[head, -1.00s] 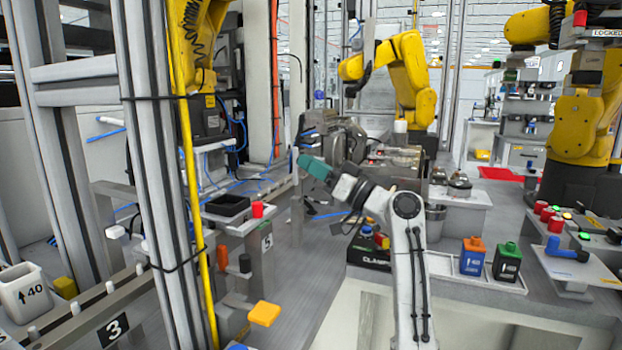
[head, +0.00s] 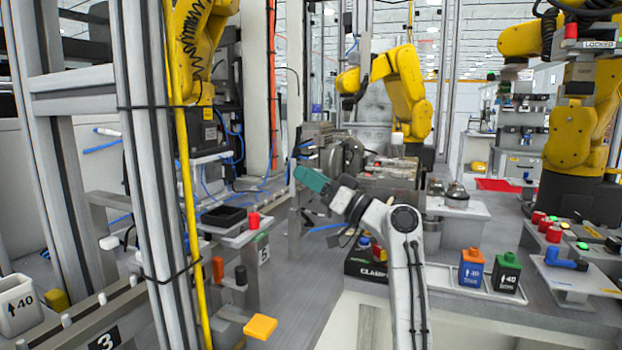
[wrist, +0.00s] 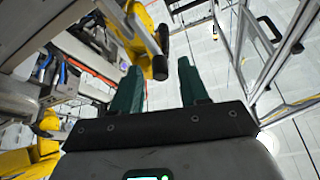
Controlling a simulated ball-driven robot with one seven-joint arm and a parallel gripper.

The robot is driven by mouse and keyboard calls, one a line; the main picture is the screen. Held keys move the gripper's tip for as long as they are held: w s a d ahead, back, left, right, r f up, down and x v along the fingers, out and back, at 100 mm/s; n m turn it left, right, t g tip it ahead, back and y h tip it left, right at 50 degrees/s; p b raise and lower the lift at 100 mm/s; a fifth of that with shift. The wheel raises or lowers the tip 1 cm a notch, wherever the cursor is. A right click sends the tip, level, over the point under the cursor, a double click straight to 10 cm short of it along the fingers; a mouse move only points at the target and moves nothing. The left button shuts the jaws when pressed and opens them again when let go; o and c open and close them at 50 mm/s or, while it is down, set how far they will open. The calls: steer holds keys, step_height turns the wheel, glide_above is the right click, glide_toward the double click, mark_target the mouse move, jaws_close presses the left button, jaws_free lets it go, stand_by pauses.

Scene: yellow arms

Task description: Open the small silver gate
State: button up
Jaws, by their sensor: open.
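My gripper (head: 312,179) has teal fingers and reaches up and left from my white arm in the head view. In the wrist view my gripper (wrist: 159,66) is open, its two fingers apart with nothing held between them. I cannot pick out with certainty which part is the small silver gate. A tall silver aluminium frame (head: 90,76) with a crossbar stands at the left of the head view, well left of my gripper. A silver framed panel with a dark handle (wrist: 270,28) shows at the upper right of the wrist view, apart from the fingers.
A yellow robot arm (head: 405,95) stands behind my gripper, and another (head: 580,130) stands at the right. A workbench with an orange-and-blue box (head: 472,269) and a green-and-black box (head: 507,272) is to the right. A grey floor aisle (head: 300,270) lies between the left rail and the bench.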

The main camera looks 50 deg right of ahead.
steer(key=shift+s, duration=0.1)
steer(key=v, duration=1)
steer(key=shift+s, duration=0.3)
steer(key=shift+f, duration=0.15)
